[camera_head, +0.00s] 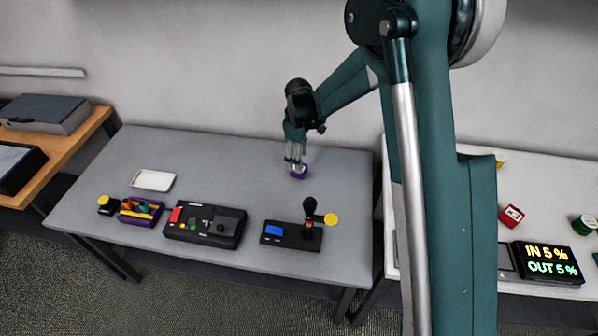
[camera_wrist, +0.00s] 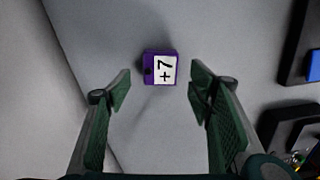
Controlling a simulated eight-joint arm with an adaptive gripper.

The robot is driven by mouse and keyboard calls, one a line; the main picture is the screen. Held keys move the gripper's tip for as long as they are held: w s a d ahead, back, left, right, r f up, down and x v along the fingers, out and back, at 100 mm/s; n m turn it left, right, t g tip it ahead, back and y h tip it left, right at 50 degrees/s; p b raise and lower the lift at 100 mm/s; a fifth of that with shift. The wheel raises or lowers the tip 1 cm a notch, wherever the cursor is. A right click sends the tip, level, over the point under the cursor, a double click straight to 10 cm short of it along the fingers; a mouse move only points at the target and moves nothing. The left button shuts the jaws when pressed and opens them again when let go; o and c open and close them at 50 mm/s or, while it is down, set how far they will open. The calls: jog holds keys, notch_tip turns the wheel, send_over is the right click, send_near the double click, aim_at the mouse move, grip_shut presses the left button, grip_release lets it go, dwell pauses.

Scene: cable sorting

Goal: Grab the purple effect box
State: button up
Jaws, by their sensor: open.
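The purple effect box (camera_head: 298,172) is small and stands on the grey table, right of its middle and towards the back. In the wrist view the purple box (camera_wrist: 160,68) has a white label with dark marks reading like "+7" turned sideways, and a dark knob at its left. My gripper (camera_head: 296,162) is directly over the box in the head view. In the wrist view my gripper (camera_wrist: 160,82) is open, with one green finger on each side. The box lies centred between the finger lines, at or just beyond the tips. No contact shows.
On the grey table (camera_head: 235,160) are a white tray (camera_head: 153,180), a purple bin with coloured items (camera_head: 140,212), a black control box (camera_head: 205,225) and a black joystick unit (camera_head: 291,234). A white table at right holds a lit display (camera_head: 552,262). Table around the box is clear.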

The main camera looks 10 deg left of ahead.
jog(key=shift+f, duration=0.1)
jog(key=shift+d+f+b, duration=0.1)
jog(key=shift+f+b, duration=0.45)
jog(key=shift+f, duration=2)
jog(key=c, duration=1)
jog(key=shift+r, duration=0.15)
notch_tip(320, 180, up, 10)
jog(key=shift+f+p, duration=0.15)
jog(key=shift+p, duration=0.7)
